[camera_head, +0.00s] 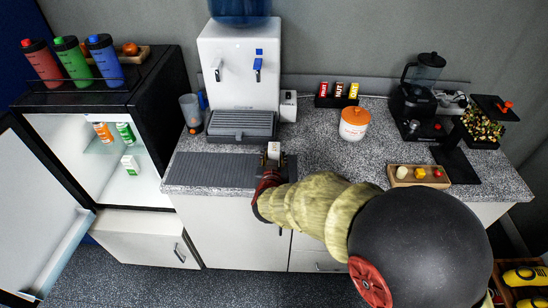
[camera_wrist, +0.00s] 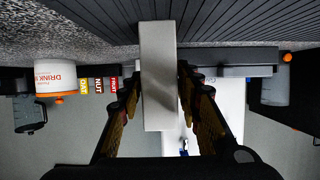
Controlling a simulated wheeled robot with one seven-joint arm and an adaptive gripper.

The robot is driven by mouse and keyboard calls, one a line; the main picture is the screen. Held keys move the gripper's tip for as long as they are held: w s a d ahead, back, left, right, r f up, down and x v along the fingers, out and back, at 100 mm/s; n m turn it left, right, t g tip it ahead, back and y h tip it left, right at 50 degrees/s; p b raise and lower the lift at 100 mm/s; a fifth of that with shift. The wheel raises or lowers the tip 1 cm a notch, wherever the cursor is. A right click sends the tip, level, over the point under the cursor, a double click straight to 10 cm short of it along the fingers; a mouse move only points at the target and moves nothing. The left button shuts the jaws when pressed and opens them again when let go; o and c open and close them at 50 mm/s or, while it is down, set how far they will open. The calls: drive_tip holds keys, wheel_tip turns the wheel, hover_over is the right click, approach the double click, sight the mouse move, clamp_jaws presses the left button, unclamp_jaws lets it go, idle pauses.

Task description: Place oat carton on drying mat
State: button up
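A pale, box-shaped carton (camera_head: 274,150) is between the fingers of my gripper (camera_head: 273,161), at the right end of the dark ribbed drying mat (camera_head: 212,171). In the wrist view the carton (camera_wrist: 158,75) shows a plain grey-white face, with no label visible. The fingers (camera_wrist: 160,85) lie close against both its sides, and the gripper looks shut on it. The carton overlaps the mat (camera_wrist: 230,22) in the wrist view. Its lower part is hidden by my gripper in the head view, so I cannot tell whether it touches the mat.
A water dispenser (camera_head: 238,65) stands behind the mat, with a grey tumbler (camera_head: 191,112) to its left. The open fridge (camera_head: 75,137) holds cans and another carton (camera_head: 130,165).

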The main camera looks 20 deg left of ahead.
drive_tip(key=shift+o, duration=1.2)
drive_tip(key=shift+r, duration=0.2)
drive_tip(key=shift+s+r, duration=0.15)
drive_tip(key=shift+s, duration=0.1)
drive_tip(key=p+v, duration=0.4)
drive_tip(key=v, duration=0.7)
drive_tip(key=shift+s+d, duration=0.15)
drive_tip(key=shift+s, duration=0.1)
